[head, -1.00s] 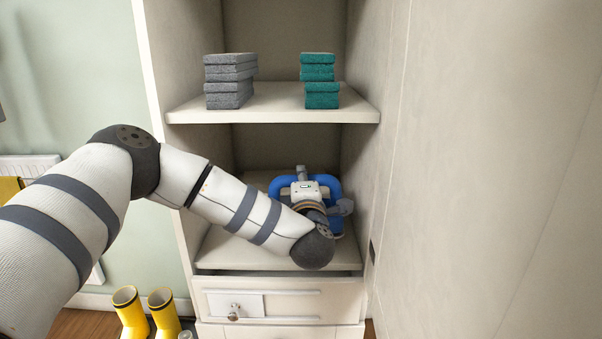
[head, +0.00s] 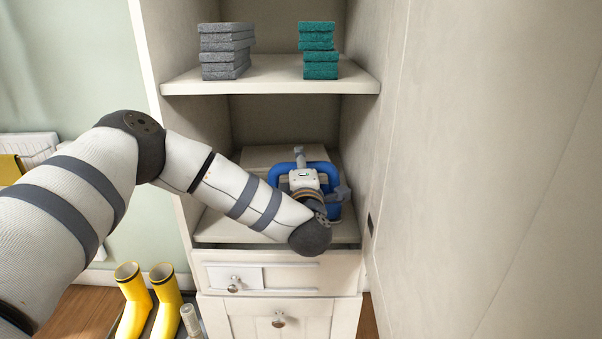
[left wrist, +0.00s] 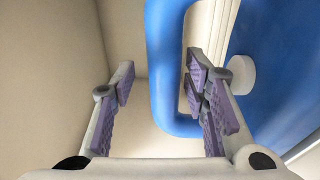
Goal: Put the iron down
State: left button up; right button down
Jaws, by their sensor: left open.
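The blue iron (head: 274,174) is on the lower shelf (head: 222,230) of the cupboard, mostly hidden in the head view behind my left wrist and gripper. My left gripper (head: 319,172) reaches into this compartment at the iron. In the left wrist view, my left gripper (left wrist: 157,85) is open, its purple-padded fingers wide apart. The iron's blue handle loop (left wrist: 165,70) lies between the fingers, nearer the right finger, which reaches into the loop's opening. Whether a finger touches it, I cannot tell. My right gripper is not in view.
The upper shelf (head: 270,86) holds a grey stack of folded cloths (head: 226,50) and a green stack (head: 318,50). A drawer (head: 300,276) is below the compartment. Yellow boots (head: 135,300) stand on the floor at left. A tall pale panel (head: 480,170) closes off the right side.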

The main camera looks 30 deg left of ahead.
pick_arm(q)
jog(key=p+v, duration=0.1)
jog(key=v, duration=1.1)
jog(key=s+d+f+m+g+h, duration=0.2)
jog(key=s+d+f+m+h, duration=0.3)
jog(key=f, duration=0.4)
jog(key=s+d+f+m+g+h, duration=0.2)
jog(key=s+d+f+m, duration=0.1)
jog(key=s+f+m, duration=0.4)
jog(key=s+d+f+m+g+h, duration=0.2)
jog(key=s+d+f+m+h, duration=0.25)
jog(key=f, duration=0.55)
jog(key=s+a+f+m+g, duration=0.2)
jog(key=s+f+m+g, duration=0.15)
jog(key=s, duration=0.65)
jog(key=s+a+f+m+g, duration=0.15)
jog(key=s+g, duration=0.25)
jog(key=s, duration=0.6)
jog(key=s+a+r+m+g, duration=0.1)
jog(key=s+a+m+g, duration=0.2)
jog(key=s, duration=0.9)
jog(key=shift+s+a+g+y, duration=0.2)
jog(key=shift+a+g+y, duration=0.25)
jog(key=shift+a+g, duration=0.45)
